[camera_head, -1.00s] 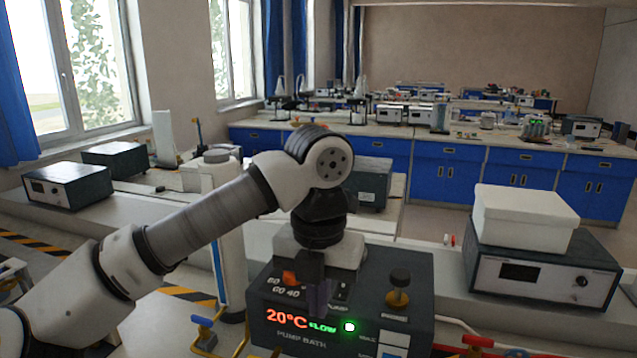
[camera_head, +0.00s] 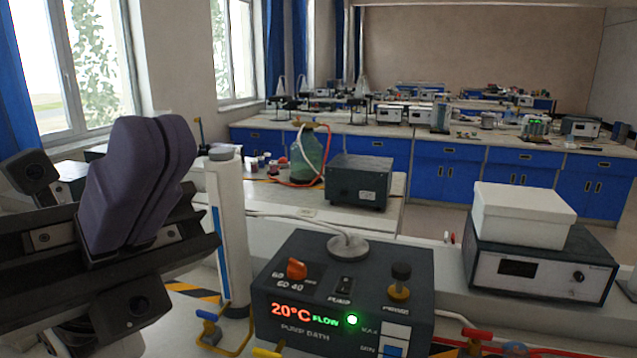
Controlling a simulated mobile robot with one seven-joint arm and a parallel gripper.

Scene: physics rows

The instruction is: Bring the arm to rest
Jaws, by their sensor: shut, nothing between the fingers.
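My gripper (camera_head: 150,128) fills the left side of the head view, raised close to the camera. Its two dark purple-grey fingers lie against each other, with nothing between them. Its black body and rail sit below the fingers. The rest of my arm is mostly out of view. My gripper is left of the pump bath (camera_head: 345,290) and apart from it. The pump bath's display reads 20°C and FLOW, with a green light lit. Its orange knob (camera_head: 296,269) and black pump switch (camera_head: 344,284) are in plain view.
A white column (camera_head: 229,225) stands between my gripper and the pump bath. A white box (camera_head: 525,212) sits on an instrument (camera_head: 540,268) at the right. Behind are a dark grey box (camera_head: 359,183) and a green bottle (camera_head: 312,155) with a red tube. Valves with blue and red handles line the front.

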